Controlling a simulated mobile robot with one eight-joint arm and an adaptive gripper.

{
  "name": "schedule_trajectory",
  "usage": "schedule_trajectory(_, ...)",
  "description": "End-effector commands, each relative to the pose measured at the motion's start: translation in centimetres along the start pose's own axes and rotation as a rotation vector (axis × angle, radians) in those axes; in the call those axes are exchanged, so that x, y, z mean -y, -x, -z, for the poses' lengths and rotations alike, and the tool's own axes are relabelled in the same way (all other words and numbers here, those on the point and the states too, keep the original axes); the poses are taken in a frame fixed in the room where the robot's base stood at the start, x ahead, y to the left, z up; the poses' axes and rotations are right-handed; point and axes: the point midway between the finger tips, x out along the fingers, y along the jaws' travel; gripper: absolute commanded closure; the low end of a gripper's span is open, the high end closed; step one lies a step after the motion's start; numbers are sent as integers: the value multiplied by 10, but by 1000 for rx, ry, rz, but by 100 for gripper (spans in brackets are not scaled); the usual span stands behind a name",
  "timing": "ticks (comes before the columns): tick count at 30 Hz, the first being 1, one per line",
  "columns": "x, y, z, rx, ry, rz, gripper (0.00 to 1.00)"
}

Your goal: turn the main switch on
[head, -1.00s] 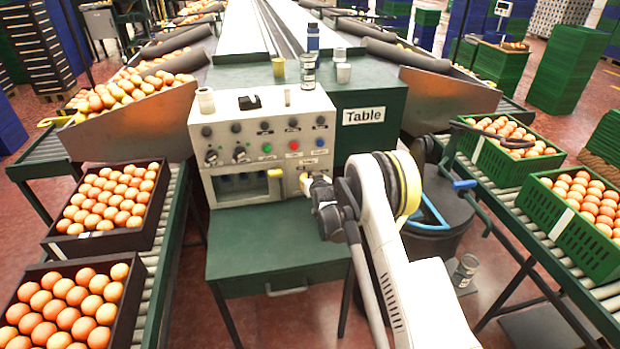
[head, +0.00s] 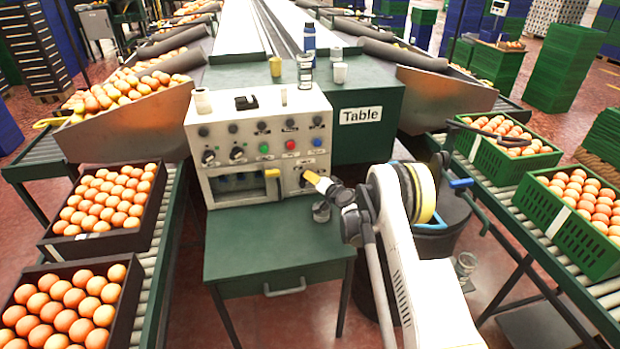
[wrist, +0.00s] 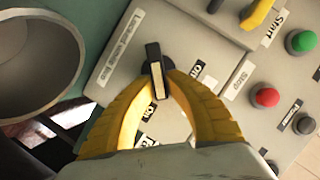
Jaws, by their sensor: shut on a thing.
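The grey control panel (head: 205,182) stands on the green table (head: 260,240). My gripper (head: 312,178) is at its lower right corner. In the wrist view the yellow fingers (wrist: 156,95) are shut on a black switch (wrist: 153,52), one finger on each side of its narrow lever. I take it for the main switch. The lever stands nearly upright in that view, and a small "On" label (wrist: 197,70) is to its right.
A metal cup (head: 321,211) stands on the table just below my gripper; it shows large at left in the wrist view (wrist: 35,60). A red button (wrist: 265,97), a green button (wrist: 301,41) and a yellow handle (wrist: 258,14) are on the panel nearby.

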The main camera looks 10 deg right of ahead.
Motion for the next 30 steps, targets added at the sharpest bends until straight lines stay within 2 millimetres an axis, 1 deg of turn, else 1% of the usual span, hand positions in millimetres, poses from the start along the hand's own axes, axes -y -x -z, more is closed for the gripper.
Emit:
schedule_trajectory(6,-4,-1,-1,0,-161,67,100)
schedule_trajectory(15,-6,-1,-1,1,-309,128,100)
schedule_trajectory(22,-6,-1,-2,1,-356,148,100)
schedule_trajectory(30,-6,-1,-2,2,-366,152,100)
